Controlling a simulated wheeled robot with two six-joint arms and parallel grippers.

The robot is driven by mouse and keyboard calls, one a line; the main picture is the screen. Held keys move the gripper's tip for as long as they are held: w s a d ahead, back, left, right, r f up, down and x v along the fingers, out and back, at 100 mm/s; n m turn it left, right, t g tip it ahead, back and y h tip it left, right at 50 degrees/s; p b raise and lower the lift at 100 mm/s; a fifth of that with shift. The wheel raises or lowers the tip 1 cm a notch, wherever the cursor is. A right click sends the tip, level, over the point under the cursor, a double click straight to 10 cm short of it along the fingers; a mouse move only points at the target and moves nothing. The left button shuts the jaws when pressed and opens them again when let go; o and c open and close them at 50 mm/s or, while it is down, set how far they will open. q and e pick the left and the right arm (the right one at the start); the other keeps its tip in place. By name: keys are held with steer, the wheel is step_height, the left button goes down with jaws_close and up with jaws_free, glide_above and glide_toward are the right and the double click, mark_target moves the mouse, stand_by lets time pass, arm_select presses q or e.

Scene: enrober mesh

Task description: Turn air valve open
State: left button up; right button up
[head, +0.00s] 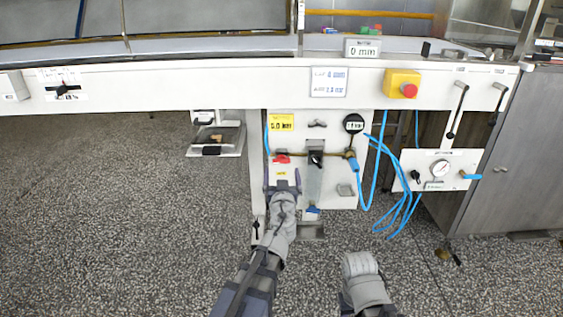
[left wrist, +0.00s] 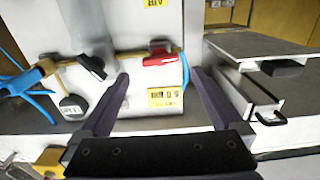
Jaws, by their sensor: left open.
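The air valve's red handle (head: 282,159) is on the brass pipe of the white panel, lying along the pipe. A small yellow label (head: 281,173) is below it. The handle also shows in the left wrist view (left wrist: 162,59), which is turned over, with the AIR label (left wrist: 157,3) above it there. My left gripper (head: 283,186) is open in front of the panel, just below the handle. In the left wrist view its two fingers (left wrist: 160,76) are spread, with the handle between and beyond their tips, apparently untouched. My right arm shows at bottom, but its fingers do not.
A black lever (head: 316,159) and a round gauge (head: 354,123) are right of the handle. Blue hoses (head: 400,195) hang further right. A tray (head: 217,139) juts out at left. The conveyor's white side (head: 200,85) overhangs the panel. The speckled floor at left is clear.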

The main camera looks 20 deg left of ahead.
mark_target(281, 162)
arm_select(q)
steer(key=shift+n, duration=0.5)
steer(key=shift+w+a, duration=0.1)
steer(key=x, duration=0.7)
steer(key=shift+w+a, duration=0.1)
steer(key=shift+w, duration=0.3)
steer(key=c, duration=1.3)
steer(key=shift+m, duration=0.6)
